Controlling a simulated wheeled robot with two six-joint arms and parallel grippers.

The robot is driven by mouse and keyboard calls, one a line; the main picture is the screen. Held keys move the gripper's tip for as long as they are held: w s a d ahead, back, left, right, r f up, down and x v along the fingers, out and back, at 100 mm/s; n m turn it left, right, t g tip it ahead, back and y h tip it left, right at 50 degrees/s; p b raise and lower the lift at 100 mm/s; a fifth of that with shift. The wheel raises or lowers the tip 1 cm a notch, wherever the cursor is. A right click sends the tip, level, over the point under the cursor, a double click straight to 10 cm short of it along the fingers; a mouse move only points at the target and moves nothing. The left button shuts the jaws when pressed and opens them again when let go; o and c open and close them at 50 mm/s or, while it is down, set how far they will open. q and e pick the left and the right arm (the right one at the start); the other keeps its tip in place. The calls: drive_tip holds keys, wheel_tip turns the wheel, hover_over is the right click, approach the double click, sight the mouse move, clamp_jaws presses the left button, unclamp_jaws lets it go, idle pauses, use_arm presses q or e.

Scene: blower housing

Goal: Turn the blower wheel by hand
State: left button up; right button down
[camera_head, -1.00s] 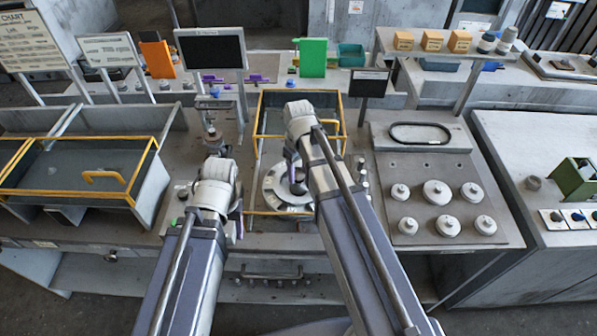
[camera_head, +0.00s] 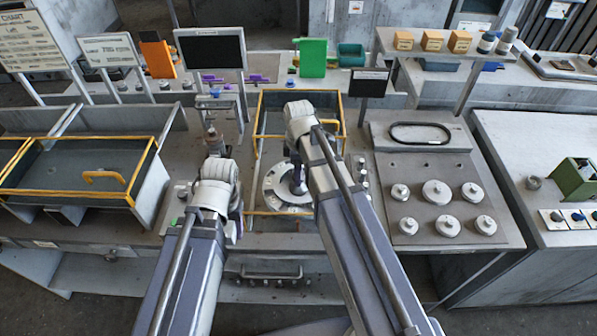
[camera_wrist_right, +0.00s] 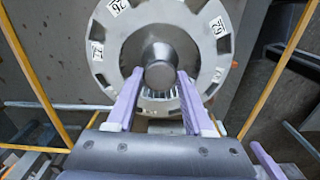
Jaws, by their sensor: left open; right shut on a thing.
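The blower wheel (camera_head: 272,184) is a pale round disc with a dark hub, lying inside the yellow-edged housing frame in the head view. My right arm covers part of it. In the right wrist view the wheel (camera_wrist_right: 108,62) shows slots and number labels around its rim. My right gripper (camera_wrist_right: 160,78), with light purple fingers, is shut on the central hub (camera_wrist_right: 158,52), one finger on each side. In the head view my right gripper (camera_head: 296,170) is over the hub. My left gripper (camera_head: 237,217) is open beside the frame's left edge, mostly hidden by its own wrist.
The yellow-edged frame (camera_head: 257,118) surrounds the wheel. A yellow-railed tank (camera_head: 148,190) stands at left. A plate with several round knobs (camera_head: 437,193) lies at right. A black screen (camera_head: 211,50) and a small dark sign (camera_head: 369,82) stand behind.

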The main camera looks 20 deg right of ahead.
drive_tip(key=shift+n, duration=0.5)
drive_tip(key=shift+c, duration=1.4)
unclamp_jaws()
wheel_tip(320, 180, up, 8)
drive_tip(key=p, duration=0.8)
drive_tip(key=shift+f, duration=0.1)
drive_tip(key=shift+s, duration=0.1)
